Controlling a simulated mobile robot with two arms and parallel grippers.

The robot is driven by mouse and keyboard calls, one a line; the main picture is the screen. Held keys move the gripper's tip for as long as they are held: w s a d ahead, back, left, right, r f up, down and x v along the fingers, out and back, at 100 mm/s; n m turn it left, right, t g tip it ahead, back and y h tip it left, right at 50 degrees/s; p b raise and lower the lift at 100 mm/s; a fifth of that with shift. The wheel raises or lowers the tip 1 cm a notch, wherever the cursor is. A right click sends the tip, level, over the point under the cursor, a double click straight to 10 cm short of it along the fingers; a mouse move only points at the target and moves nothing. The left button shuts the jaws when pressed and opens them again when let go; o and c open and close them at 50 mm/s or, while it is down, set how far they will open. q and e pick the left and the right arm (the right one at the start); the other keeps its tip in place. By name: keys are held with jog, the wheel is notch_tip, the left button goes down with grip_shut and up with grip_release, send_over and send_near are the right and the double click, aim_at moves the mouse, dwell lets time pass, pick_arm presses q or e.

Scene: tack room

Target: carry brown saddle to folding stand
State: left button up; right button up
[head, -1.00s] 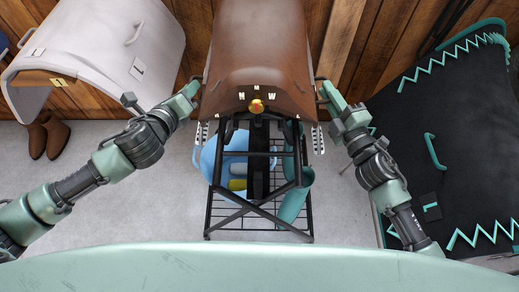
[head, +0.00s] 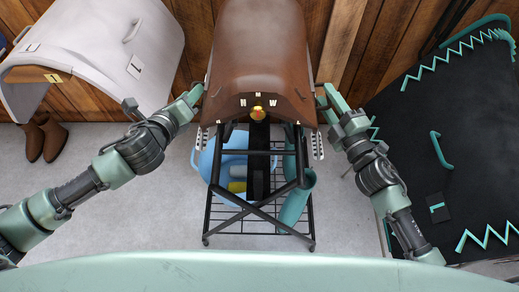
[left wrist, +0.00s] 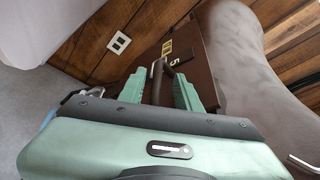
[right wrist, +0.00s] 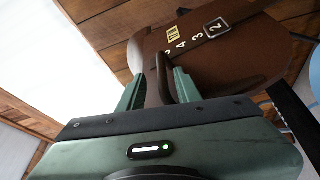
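The brown saddle (head: 258,50) sits over the top of the black folding stand (head: 258,212), its near edge square to me. Whether it rests fully on the stand is hidden under the saddle. My left gripper (head: 198,92) is at the handle on the saddle's left side; the left wrist view (left wrist: 160,75) shows its fingers either side of the dark handle. My right gripper (head: 322,92) is at the handle on the right side, and the right wrist view (right wrist: 160,75) shows its fingers either side of that handle. Both look shut on the handles.
A pale saddle-shaped piece (head: 105,50) stands at the left, with brown boots (head: 42,138) near it. A dark, teal-trimmed piece (head: 460,130) fills the right. A blue bucket (head: 228,160) and a teal roll (head: 298,195) sit in the stand's lower part. Wooden wall lies behind.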

pick_arm(q)
jog(key=shift+s, duration=0.25)
pick_arm(e)
jog(key=shift+d, duration=0.1)
pick_arm(q)
jog(key=v, duration=1.1)
jog(key=shift+s+r, duration=0.2)
jog(key=shift+s, duration=0.05)
pick_arm(e)
jog(key=v, duration=1.2)
pick_arm(q)
jog(key=shift+a, duration=0.1)
